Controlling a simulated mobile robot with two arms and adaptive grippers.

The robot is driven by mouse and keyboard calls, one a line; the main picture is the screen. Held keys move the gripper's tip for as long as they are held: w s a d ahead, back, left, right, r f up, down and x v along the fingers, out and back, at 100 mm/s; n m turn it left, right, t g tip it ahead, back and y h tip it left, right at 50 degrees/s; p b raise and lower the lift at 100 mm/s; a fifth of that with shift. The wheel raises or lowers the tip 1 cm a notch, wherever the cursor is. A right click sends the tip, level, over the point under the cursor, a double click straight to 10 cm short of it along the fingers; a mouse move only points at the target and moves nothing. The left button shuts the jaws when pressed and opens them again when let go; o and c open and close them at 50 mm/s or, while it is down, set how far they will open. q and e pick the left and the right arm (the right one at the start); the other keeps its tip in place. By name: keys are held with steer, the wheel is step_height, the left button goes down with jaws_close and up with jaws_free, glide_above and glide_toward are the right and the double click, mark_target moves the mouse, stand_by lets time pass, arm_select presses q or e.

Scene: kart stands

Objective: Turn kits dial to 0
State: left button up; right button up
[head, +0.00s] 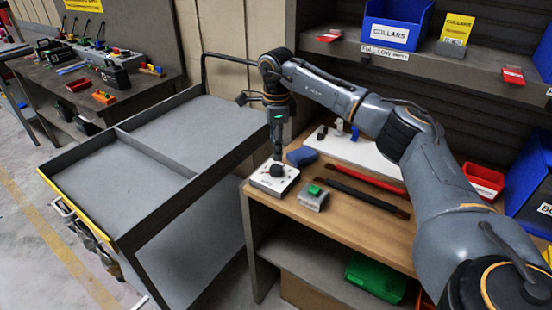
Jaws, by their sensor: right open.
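The kits dial is a black round knob (277,170) on a small white box (266,182) at the near left corner of the wooden bench (345,224). The label and the dial's setting are too small to read. My right gripper (277,153) is open and points down just above the knob, close to it. Whether its fingertips touch the knob cannot be told. My left gripper is not in view.
A grey box with a green button (314,197) stands right of the dial box. An empty grey cart (205,133) stands left. A shelf holds blue bins (393,22).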

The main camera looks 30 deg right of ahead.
steer(key=shift+r, duration=2.4)
